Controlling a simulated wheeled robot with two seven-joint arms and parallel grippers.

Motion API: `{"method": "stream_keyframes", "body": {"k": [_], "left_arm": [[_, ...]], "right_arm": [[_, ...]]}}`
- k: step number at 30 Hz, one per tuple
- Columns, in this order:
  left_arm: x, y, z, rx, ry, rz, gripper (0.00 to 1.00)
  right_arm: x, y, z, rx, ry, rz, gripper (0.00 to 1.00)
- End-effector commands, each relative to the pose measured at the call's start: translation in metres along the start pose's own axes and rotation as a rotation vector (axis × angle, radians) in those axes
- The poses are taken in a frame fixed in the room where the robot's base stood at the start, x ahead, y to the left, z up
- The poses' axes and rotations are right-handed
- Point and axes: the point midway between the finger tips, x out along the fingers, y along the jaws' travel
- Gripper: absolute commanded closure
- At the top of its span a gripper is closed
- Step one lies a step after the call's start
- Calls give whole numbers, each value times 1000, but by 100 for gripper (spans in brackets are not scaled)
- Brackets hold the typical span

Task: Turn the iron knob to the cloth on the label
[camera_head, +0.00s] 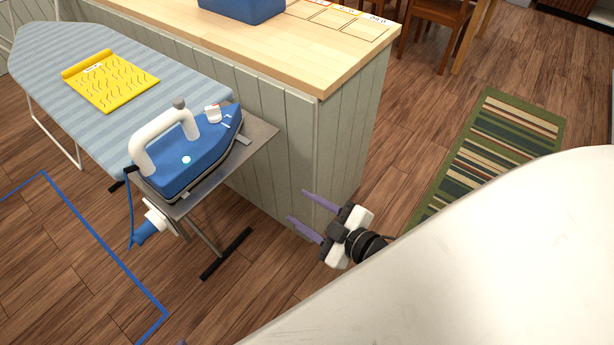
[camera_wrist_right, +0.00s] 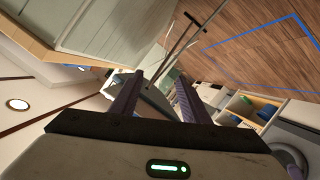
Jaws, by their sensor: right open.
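A blue iron (camera_head: 185,165) with a white handle stands on a grey metal rest at the near end of the ironing board. A grey knob (camera_head: 179,103) tops the handle's far end. A small white piece with red (camera_head: 212,113) sits near the iron's tip; its markings are too small to read. A yellow cloth (camera_head: 112,82) with wavy lines and a small white label (camera_head: 93,68) lies on the board. My right gripper (camera_head: 298,205) is open and empty, to the right of and apart from the iron. Its two purple fingers also show in the right wrist view (camera_wrist_right: 158,82).
The ironing board (camera_head: 45,50) runs along a panelled counter (camera_head: 335,130), whose corner is beside my right gripper. A blue box (camera_head: 240,8) sits on the counter. A blue cord and a blue-white piece (camera_head: 150,228) hang below the iron. A striped rug (camera_head: 495,145) lies at right.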

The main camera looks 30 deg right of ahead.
Motion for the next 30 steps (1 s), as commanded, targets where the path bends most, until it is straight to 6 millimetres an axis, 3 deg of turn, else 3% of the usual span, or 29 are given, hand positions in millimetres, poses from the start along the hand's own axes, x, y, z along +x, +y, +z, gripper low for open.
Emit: {"method": "stream_keyframes", "body": {"k": [7,24,26,30], "left_arm": [[-1,0,-2,0,0,0,69],[0,0,0,1,-2,-1,69],[3,-3,5,4,-8,-6,69],[19,-16,32,19,-41,-30,69]], "right_arm": [[-8,-15,10,80,-58,-20,58],[-9,-18,12,93,-68,-24,58],[-14,-28,18,135,-101,-36,58],[-41,-78,42,350,-261,-94,58]]}}
